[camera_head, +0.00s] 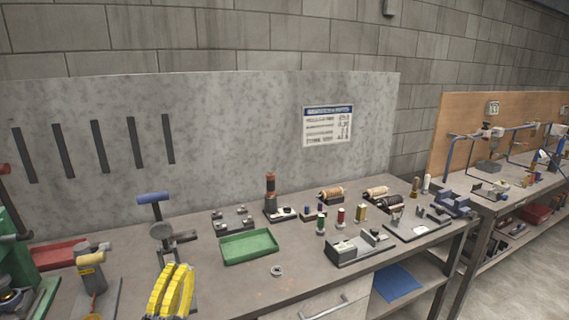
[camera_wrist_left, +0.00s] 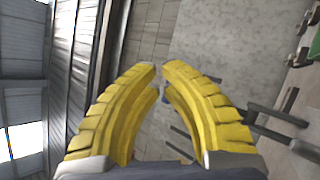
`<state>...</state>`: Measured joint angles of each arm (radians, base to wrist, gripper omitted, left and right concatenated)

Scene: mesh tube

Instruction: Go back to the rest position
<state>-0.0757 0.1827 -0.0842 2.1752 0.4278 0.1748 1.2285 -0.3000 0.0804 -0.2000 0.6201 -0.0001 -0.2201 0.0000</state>
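My left gripper (camera_head: 178,268) has yellow ribbed fingers and shows at the bottom of the head view, left of centre, in front of the bench. In the left wrist view its two fingers (camera_wrist_left: 161,68) curve toward each other, with only a narrow gap at the tips. Nothing is seen between them, so it looks shut and empty. My right gripper is in neither view.
A grey workbench (camera_head: 232,289) carries a green tray (camera_head: 248,247), a small ring (camera_head: 277,271), several spools and small fixtures. A blue-handled tool (camera_head: 153,198) stands behind my left gripper. A red tray (camera_head: 62,254) lies left. A grey panel (camera_head: 240,130) stands behind.

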